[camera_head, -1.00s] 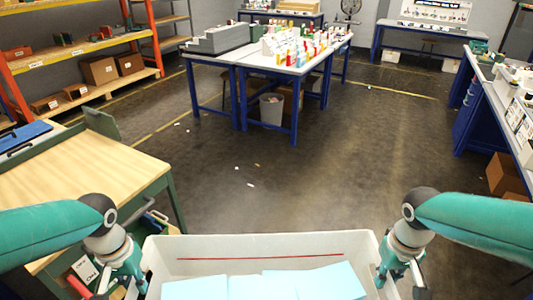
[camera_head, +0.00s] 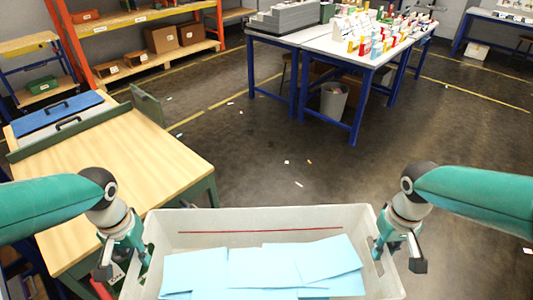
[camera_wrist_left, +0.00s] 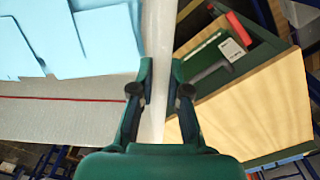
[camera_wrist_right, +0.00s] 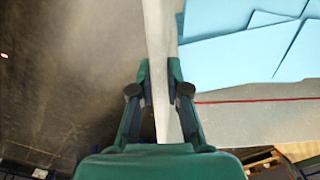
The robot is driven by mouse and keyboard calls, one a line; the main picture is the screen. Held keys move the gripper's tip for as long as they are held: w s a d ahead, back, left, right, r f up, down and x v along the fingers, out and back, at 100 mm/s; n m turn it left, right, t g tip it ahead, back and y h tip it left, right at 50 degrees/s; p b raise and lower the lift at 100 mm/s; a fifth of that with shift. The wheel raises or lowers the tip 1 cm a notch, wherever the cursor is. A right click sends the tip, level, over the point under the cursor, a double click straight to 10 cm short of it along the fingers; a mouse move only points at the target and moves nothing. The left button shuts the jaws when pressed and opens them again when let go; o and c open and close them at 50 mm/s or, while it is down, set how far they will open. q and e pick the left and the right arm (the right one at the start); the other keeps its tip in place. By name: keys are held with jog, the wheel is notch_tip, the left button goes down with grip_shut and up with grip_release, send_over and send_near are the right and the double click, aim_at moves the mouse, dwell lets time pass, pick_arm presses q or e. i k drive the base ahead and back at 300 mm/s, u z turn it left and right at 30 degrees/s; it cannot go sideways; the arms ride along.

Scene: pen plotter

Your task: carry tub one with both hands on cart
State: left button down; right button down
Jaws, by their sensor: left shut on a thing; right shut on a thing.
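A white tub (camera_head: 262,216) with a red line along its inner far wall is in front of me in the head view. Several light blue sheets or packets (camera_head: 250,265) lie in it. My left gripper (camera_head: 143,262) is shut on the tub's left wall; in the left wrist view the fingers (camera_wrist_left: 158,95) clasp the rim from both sides. My right gripper (camera_head: 382,255) is shut on the right wall; in the right wrist view the fingers (camera_wrist_right: 160,90) clasp that rim. The tub's near side is out of view. No cart can be told for certain.
A wood-topped workbench (camera_head: 130,165) with green edges stands close at the left, beside the tub and my left arm. Blue-legged tables (camera_head: 315,40) stand further off, with a grey bin (camera_head: 333,100) below. Open floor (camera_head: 420,130) lies ahead and right, with small scraps.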

aim_at(124, 191)
jog(key=u, duration=0.2)
jog(key=i, duration=0.9)
jog(key=u, duration=0.8)
jog(key=i, duration=1)
jog(key=u, duration=0.45)
jog(key=k, duration=0.8)
jog(key=u, duration=0.2)
jog(key=i, duration=0.8)
jog(key=z, duration=0.1)
